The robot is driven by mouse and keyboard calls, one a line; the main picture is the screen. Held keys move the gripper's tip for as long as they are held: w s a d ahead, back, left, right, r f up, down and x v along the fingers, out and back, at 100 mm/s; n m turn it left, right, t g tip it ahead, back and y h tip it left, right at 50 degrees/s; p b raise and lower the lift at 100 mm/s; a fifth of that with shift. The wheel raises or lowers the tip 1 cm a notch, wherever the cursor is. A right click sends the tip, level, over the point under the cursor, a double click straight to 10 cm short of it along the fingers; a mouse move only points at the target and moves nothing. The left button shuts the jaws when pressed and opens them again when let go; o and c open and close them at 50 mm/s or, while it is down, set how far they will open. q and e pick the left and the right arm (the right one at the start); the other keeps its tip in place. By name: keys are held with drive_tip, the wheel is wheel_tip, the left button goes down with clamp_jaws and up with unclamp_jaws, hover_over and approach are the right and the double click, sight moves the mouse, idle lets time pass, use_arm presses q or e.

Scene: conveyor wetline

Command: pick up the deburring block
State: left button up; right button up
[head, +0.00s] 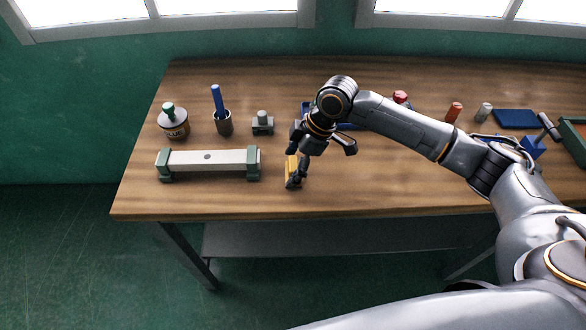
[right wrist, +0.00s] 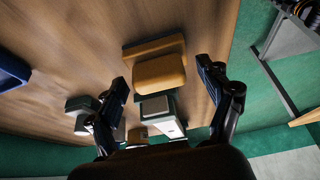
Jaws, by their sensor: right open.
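The deburring block, which I take to be the yellow-orange block (head: 291,166), lies on the wooden table near its front edge, right of a bar with green ends. In the head view my right gripper partly hides it. In the right wrist view the block (right wrist: 159,73) shows between the two spread fingers, with a wider orange part behind it. My right gripper (head: 320,166) is open and low over the block. It also shows open in the right wrist view (right wrist: 168,85). I cannot tell if a finger touches the block. My left gripper is not in view.
The pale bar (head: 215,160) lies close left. Behind stand a glue pot (head: 173,125), a cup (head: 224,125) with a blue-handled tool, and a small grey-green fixture (head: 262,124). A blue tray (head: 305,108) is behind my gripper. The table front right is clear.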

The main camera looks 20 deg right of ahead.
drive_tip(key=c, duration=1.3)
drive_tip(key=shift+r, duration=0.15)
drive_tip(key=shift+r+b, duration=0.3)
drive_tip(key=shift+r, duration=0.25)
drive_tip(key=s+d+r, duration=0.3)
drive_tip(key=r, duration=0.1)
drive_tip(key=s+d+r+b, duration=0.1)
drive_tip(key=s+d+r, duration=0.2)
drive_tip(key=s+d+r+b, duration=0.1)
drive_tip(key=s+d+r, duration=0.2)
drive_tip(key=s+r, duration=0.1)
drive_tip(key=shift+d+r, duration=0.35)
drive_tip(key=shift+d, duration=0.05)
